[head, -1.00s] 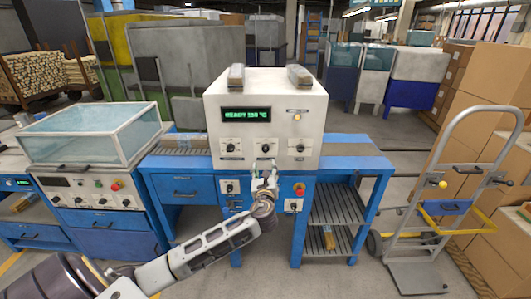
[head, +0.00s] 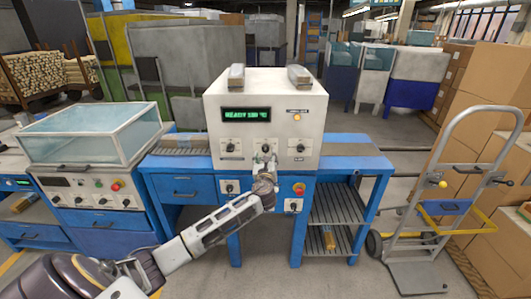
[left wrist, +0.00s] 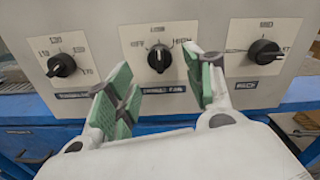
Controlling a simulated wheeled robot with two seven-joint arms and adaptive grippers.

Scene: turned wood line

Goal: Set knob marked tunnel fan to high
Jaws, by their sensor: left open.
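The middle black knob (left wrist: 159,59) sits on a plate marked OFF, LOW and HIGH in the left wrist view. Its blurred label appears to read tunnel fan, and its pointer looks turned up toward LOW. In the head view it is on the white control box (head: 220,90), partly covered by my gripper. My left gripper (head: 264,162) is open and empty just in front of and below this knob. In the left wrist view its green-padded fingers (left wrist: 160,80) stand to either side of the knob, apparently not touching it. My right gripper is not in view.
A left knob (left wrist: 61,64) and a right knob (left wrist: 264,51) flank the middle one. More knobs and a red button (head: 299,188) are on the blue panel below. A glass-covered unit (head: 95,135) stands left, a hand truck (head: 440,200) right.

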